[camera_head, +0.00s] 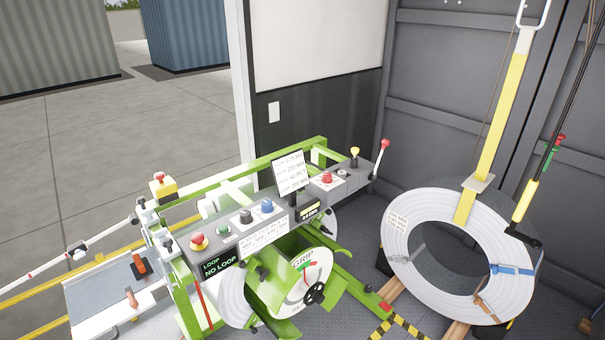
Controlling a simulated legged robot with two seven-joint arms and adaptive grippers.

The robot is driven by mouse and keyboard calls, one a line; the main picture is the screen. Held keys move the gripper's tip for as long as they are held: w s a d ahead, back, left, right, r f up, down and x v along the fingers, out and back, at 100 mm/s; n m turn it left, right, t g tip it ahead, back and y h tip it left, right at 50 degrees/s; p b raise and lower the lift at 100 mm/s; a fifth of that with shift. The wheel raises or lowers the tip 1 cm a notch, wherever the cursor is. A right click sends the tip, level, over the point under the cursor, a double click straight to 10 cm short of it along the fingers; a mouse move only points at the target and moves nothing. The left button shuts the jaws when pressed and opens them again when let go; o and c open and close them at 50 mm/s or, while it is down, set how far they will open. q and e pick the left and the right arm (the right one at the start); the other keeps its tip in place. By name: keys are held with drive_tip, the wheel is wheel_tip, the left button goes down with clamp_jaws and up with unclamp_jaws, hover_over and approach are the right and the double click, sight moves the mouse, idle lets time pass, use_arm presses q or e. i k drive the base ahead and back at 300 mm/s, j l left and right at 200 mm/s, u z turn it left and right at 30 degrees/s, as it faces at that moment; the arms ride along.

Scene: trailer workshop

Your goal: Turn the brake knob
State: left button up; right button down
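A green-framed machine carries a sloping grey control panel (283,205) in the middle of the camera_head view. On the panel are a red mushroom button (198,240), a green button (223,230), a black knob (246,216), a blue knob (267,207) and a red knob (327,178). A black multi-lobed hand knob (315,293) sits lower, beside a dial marked GRIP (302,268). I cannot read which one is labelled brake. Neither of my grippers shows in this view, and nothing is seen touching the knobs.
A sign (290,172) stands above the panel. A red-topped lever (383,146) and a yellow-topped lever (355,155) rise at its right end. A large white coil (400,240) stands at right beneath a yellow bar (500,120). A grey tray (95,295) with orange-handled tools is at lower left.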

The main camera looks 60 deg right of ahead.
sight(326, 176)
drive_tip(key=z, duration=2.15)
